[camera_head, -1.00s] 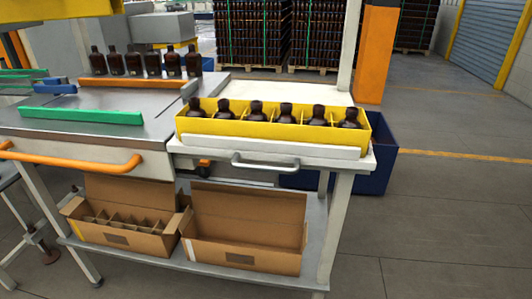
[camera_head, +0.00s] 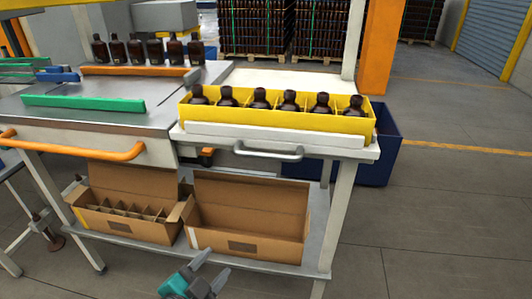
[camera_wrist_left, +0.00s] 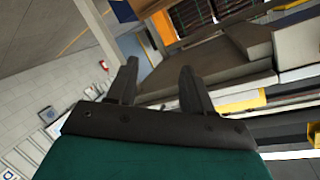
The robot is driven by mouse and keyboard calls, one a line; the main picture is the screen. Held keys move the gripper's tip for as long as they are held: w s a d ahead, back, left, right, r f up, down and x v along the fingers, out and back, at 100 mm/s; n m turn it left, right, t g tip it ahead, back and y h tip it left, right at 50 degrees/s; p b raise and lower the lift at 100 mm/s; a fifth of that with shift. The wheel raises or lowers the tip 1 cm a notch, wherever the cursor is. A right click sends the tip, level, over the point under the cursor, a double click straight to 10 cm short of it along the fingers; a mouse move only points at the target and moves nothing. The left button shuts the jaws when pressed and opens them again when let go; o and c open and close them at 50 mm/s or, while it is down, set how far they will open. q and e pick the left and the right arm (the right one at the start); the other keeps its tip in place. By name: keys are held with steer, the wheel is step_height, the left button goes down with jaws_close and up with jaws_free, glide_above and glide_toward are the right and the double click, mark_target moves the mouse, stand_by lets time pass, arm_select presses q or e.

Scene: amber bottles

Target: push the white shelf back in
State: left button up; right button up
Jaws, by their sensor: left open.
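The white shelf (camera_head: 372,152) sticks out at the front of the workstation, with a grey bar handle (camera_head: 268,153) on its front edge. A yellow divided crate (camera_head: 280,116) stands on it, with a row of amber bottles (camera_head: 289,101) inside. My left gripper (camera_head: 212,271) is at the bottom of the head view, below and in front of the shelf, touching nothing that I can see. In the left wrist view its two dark fingers (camera_wrist_left: 157,85) are apart with nothing between them. My right gripper is not in view.
Two open cardboard boxes, one with dividers (camera_head: 125,215) and one empty (camera_head: 247,225), stand on the lower shelf. An orange rail handle (camera_head: 75,150) is at the left. A blue bin (camera_head: 385,150) stands behind the shelf's right end. The floor at the right is clear.

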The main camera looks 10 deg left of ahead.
mark_target(265, 156)
arm_select(q)
steer(key=w+d+r+m+t+h, duration=0.1)
steer(key=w+r+m, duration=0.1)
steer(key=r+m, duration=0.2)
steer(key=w+d+r+m+t+h, duration=0.1)
steer(key=w+r+m+h, duration=0.1)
steer(key=r+m, duration=0.2)
steer(key=w+d+r+m+t+h, duration=0.1)
steer(key=w+r+m, duration=0.1)
steer(key=r+m, duration=0.3)
steer(key=shift+w+d+r+t+h, duration=0.1)
steer(key=shift+w+r+t+h, duration=0.25)
steer(key=shift+r, duration=0.2)
steer(key=shift+c, duration=0.6)
steer(key=x, duration=1.3)
jaws_close()
